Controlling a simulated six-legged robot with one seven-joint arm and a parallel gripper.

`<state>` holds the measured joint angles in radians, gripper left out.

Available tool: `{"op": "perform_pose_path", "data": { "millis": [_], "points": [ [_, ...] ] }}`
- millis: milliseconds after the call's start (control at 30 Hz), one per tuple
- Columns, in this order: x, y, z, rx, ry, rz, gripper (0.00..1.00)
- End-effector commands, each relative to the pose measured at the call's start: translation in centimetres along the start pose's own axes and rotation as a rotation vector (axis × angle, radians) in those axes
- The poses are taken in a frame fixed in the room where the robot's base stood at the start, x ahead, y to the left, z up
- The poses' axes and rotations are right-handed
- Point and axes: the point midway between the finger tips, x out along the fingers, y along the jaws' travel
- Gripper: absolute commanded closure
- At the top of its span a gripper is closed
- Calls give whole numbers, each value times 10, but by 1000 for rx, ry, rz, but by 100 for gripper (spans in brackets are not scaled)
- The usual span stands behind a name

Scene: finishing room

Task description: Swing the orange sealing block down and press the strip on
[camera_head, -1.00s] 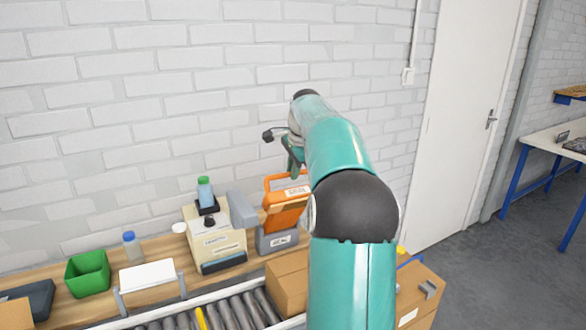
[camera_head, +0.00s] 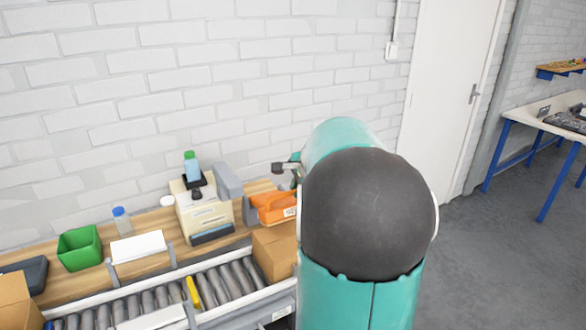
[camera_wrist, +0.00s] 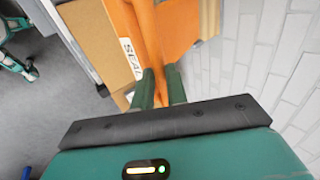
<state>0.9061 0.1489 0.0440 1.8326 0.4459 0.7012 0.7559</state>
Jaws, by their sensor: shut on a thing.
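The orange sealing block (camera_head: 270,207) is low and lies nearly flat on its grey unit at the back bench. Its right end is hidden behind my arm. In the wrist view the orange block (camera_wrist: 176,28) fills the top middle, with a white "SEAL" label. My gripper (camera_wrist: 159,78) has its two green fingers shut on the block's orange handle. In the head view my gripper is hidden behind my arm. I cannot make out the strip under the block.
A cardboard box (camera_head: 272,252) sits on the roller conveyor (camera_head: 222,287) just in front of the block. A cream machine (camera_head: 205,212) with a bottle on top stands left of it. A green bin (camera_head: 80,247) is further left. The white brick wall (camera_head: 130,90) is close behind.

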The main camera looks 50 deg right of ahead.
Motion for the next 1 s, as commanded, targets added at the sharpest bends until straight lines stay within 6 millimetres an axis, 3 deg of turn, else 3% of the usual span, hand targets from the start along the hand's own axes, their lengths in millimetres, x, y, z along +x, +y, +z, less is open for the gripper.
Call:
{"op": "perform_pose_path", "data": {
  "millis": [200,400,700,1000],
  "points": [
    [22,40,3,-1,-3,5,100],
    [40,65,4,-2,-3,6,100],
    [54,83,4,0,-5,10,100],
    [57,88,3,-1,-6,16,100]
  ]
}}
